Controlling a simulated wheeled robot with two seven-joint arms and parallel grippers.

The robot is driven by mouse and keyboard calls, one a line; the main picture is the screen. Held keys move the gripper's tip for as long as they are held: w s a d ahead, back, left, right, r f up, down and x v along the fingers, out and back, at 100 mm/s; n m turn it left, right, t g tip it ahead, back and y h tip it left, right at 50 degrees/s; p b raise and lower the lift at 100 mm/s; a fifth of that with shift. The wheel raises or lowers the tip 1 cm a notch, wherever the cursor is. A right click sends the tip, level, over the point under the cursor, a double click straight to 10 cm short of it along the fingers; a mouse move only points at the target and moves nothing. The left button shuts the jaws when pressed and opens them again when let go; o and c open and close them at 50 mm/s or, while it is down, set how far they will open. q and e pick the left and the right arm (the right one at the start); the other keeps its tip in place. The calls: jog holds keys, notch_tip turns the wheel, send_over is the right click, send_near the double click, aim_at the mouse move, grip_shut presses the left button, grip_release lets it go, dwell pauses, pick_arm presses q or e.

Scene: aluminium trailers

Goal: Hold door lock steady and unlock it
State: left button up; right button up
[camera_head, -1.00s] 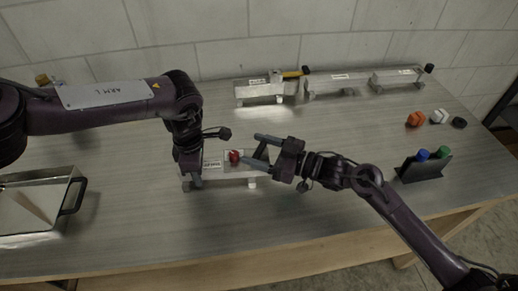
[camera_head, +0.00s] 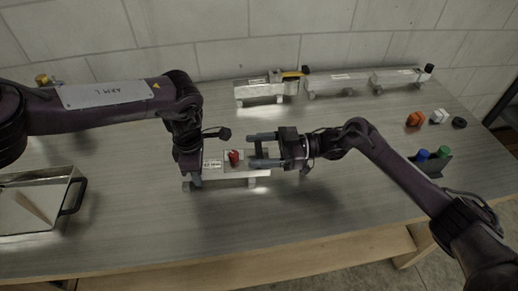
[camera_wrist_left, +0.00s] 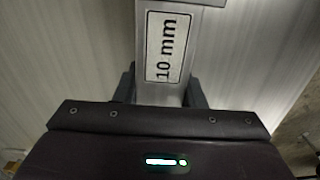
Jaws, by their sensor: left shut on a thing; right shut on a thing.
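A short aluminium rail (camera_head: 213,173) stands on feet near the middle of the table. It carries a red knob (camera_head: 235,157) and a white label, which reads "10 mm" in the left wrist view (camera_wrist_left: 167,46). My left gripper (camera_head: 194,182) points down at the rail's left end and is shut on it. In the left wrist view its fingers flank the rail (camera_wrist_left: 194,10). My right gripper (camera_head: 252,151) lies level at the rail's right half, its fingertips just right of the red knob. Its fingers are spaced around the rail; their exact contact is unclear.
A metal tray with a black handle (camera_head: 75,196) is at the left. More aluminium rails (camera_head: 262,90) stand along the back, one with a yellow part. Orange, white and black knobs (camera_head: 416,119) lie at the right, near a dark holder with blue and green pieces (camera_head: 422,155).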

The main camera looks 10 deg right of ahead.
jog(key=o, duration=1)
jog(key=d, duration=1.2)
jog(key=shift+s, duration=0.4)
pick_arm(q)
jog(key=o, duration=1.2)
